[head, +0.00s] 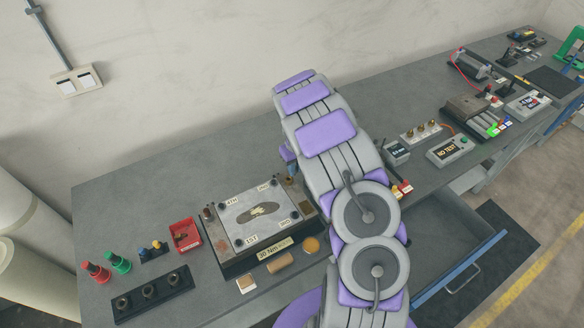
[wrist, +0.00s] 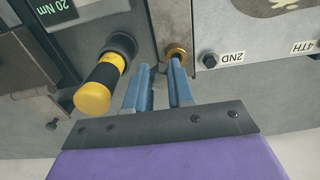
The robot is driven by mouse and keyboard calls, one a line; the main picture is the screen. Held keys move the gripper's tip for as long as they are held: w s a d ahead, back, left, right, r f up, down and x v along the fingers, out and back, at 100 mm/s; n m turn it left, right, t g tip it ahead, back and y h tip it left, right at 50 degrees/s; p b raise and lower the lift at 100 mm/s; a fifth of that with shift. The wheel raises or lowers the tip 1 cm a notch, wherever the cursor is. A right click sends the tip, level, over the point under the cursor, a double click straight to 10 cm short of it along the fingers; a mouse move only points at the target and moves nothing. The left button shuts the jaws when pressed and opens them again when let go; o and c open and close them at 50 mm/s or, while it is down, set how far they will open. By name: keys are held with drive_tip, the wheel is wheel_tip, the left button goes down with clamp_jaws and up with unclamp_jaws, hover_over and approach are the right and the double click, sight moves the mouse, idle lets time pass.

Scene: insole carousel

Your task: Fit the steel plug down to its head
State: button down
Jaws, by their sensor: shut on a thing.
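My gripper (wrist: 161,72) shows in the wrist view with two blue fingers beside the fixture. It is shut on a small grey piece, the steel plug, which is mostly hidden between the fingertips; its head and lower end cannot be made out. A brass-coloured round fitting (wrist: 176,53) lies right by the right fingertip. The fixture plate (head: 232,218) has an insole outline and corner labels in the head view; its 2ND corner (wrist: 225,75) is right of the fingers in the wrist view. My arm hides the gripper in the head view.
A yellow and black handle (wrist: 100,82) stands close left of the fingers. An open drawer (head: 450,240) juts out at the right.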

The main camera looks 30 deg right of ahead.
drive_tip(key=shift+d, duration=0.1)
drive_tip(key=shift+a+r, duration=0.1)
drive_tip(key=shift+a, duration=1.05)
drive_tip(key=shift+d, duration=0.1)
drive_tip(key=shift+a, duration=0.95)
drive_tip(key=shift+d, duration=0.1)
drive_tip(key=shift+d, duration=0.3)
drive_tip(key=shift+d+f, duration=0.15)
drive_tip(key=shift+f, duration=0.1)
drive_tip(key=shift+f, duration=0.1)
